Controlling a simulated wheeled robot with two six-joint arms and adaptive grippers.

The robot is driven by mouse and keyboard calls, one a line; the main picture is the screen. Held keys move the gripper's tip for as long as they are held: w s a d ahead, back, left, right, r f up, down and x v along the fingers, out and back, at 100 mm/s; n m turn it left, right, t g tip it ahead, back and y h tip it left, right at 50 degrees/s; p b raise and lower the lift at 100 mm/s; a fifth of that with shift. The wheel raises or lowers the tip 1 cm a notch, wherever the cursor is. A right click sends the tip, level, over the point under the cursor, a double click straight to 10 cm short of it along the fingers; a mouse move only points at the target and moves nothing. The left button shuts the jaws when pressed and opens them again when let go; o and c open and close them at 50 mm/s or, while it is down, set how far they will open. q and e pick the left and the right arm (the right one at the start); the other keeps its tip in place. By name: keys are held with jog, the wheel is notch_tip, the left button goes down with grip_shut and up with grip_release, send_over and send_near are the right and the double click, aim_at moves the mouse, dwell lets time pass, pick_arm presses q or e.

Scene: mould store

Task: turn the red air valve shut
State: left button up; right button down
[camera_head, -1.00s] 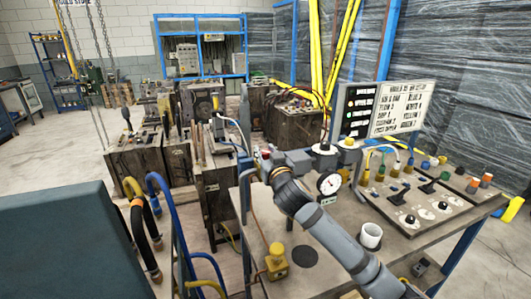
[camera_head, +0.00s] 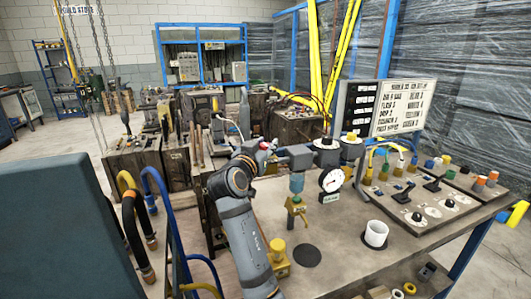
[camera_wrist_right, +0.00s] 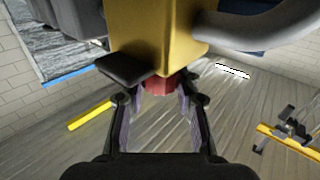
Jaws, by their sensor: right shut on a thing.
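The red air valve (camera_head: 265,146) shows as a small red patch at the left end of the grey air fitting (camera_head: 298,155), at the bench's back left. In the right wrist view its red body (camera_wrist_right: 158,84) sits below a yellow block (camera_wrist_right: 155,35), between my fingers. My right gripper (camera_wrist_right: 158,98) is shut on the valve, with one dark finger on each side. In the head view my wrist hides most of this gripper, so the valve's turn angle cannot be told. My left gripper is not in view.
A pressure gauge (camera_head: 332,180) and a blue bowl (camera_head: 297,183) hang from the fitting. Hoses (camera_head: 165,215) rise at left.

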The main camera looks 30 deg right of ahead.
aim_at(265, 144)
jog(key=shift+m+g+h+b, duration=0.4)
jog(key=shift+m+g, duration=0.1)
jog(key=shift+g, duration=0.2)
jog(key=c, duration=1)
grip_release()
notch_tip(265, 144, up, 10)
jog(key=shift+r, duration=0.1)
